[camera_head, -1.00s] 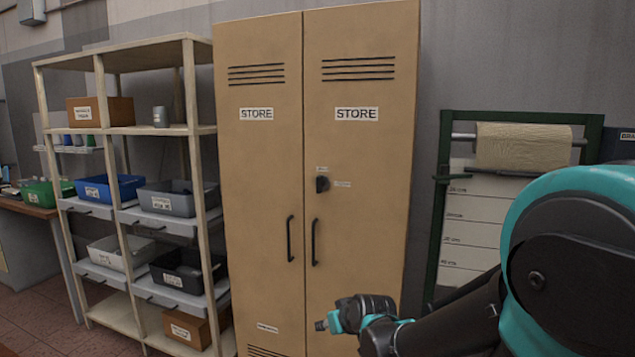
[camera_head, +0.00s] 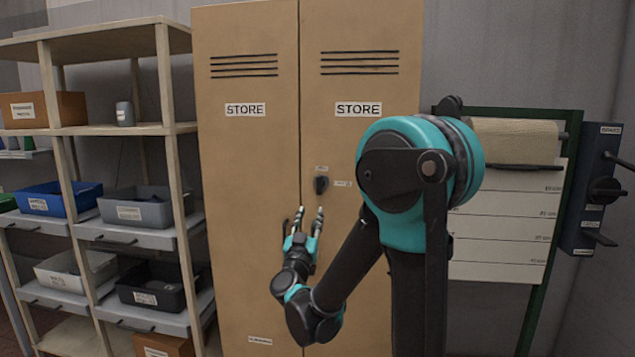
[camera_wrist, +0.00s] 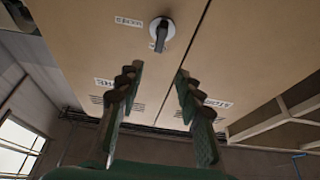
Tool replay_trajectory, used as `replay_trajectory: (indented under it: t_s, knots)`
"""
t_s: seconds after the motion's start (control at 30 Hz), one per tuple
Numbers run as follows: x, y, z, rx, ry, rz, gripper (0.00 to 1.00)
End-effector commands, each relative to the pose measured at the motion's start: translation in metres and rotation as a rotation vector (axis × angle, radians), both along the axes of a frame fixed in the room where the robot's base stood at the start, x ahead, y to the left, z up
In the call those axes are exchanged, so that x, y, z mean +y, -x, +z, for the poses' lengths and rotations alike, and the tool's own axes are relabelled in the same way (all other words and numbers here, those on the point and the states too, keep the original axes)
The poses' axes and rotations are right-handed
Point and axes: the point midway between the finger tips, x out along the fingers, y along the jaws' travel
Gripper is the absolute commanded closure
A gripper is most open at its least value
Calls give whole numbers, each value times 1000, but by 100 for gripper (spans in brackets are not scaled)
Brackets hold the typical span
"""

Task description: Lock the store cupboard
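The store cupboard (camera_head: 245,180) is tan, with two tall doors that look closed, each labelled STORE. A small dark turn knob (camera_head: 321,185) sits on the right door near the seam, with small labels above and to its right that I cannot read. My gripper (camera_head: 309,212) is just below the knob in the head view, fingers pointing up and apart, with nothing between them. The wrist view shows the knob (camera_wrist: 161,30) beyond the spread fingertips (camera_wrist: 155,75), not touched by them. My gripper and arm largely hide the door handles.
A wooden shelf rack (camera_head: 165,80) with bins, including a blue bin (camera_head: 58,200), stands close on the left. On the right are a green-framed paper roll holder (camera_head: 515,140) and a blue-grey wall box (camera_head: 590,190) with dark knobs.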

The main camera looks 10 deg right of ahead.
Motion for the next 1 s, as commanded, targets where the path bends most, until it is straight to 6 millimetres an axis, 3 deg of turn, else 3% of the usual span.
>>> replay_trajectory:
  t_s: [0.17,0.8,1.0]
  knots:
    - [-7,-16,7,-1,1,-7,64]
    - [-41,-124,54,-1,0,-2,64]
    - [-48,-145,63,-1,0,-2,64]
